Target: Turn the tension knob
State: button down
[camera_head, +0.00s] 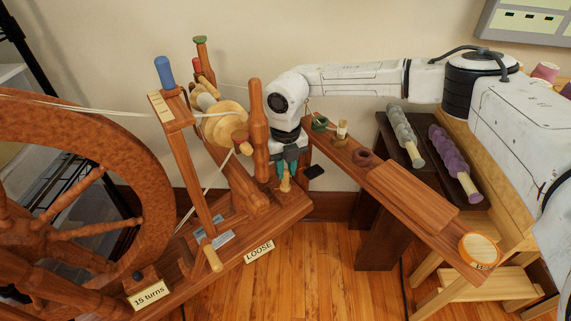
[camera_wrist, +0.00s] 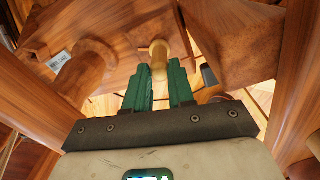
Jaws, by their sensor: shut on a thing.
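A spinning wheel stands at the left, with its large wooden wheel (camera_head: 130,150) and a sloping base (camera_head: 235,215). The tension knob (camera_head: 285,185) is a small pale, brass-coloured knob at the right end of the base. It also shows in the wrist view (camera_wrist: 158,50), at the tips of the green fingers. My gripper (camera_head: 287,172) reaches down from above and is shut on the knob; in the wrist view my gripper (camera_wrist: 159,72) has a finger on either side of it. A "LOOSE" label (camera_head: 259,251) is on the front of the base. The fingers hide part of the knob.
A wooden post (camera_head: 257,130) stands close left of my gripper, beside the bobbin (camera_head: 225,122). A narrow wooden bench (camera_head: 412,197) with small items is at the right. Purple (camera_head: 455,163) and grey (camera_head: 404,133) yarn rolls lie behind it. Bare floor (camera_head: 310,265) shows in front.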

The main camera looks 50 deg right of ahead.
aim_at(286, 171)
jog(key=shift+r+n+p, duration=0.1)
jog(key=shift+n+p, duration=1.5)
jog(key=shift+n, duration=0.6)
jog(key=c, duration=1)
grip_release()
jog(key=shift+o, duration=0.2)
notch_tip(286, 171, up, 11)
jog(key=p, duration=0.3)
jog(key=shift+p, duration=0.3)
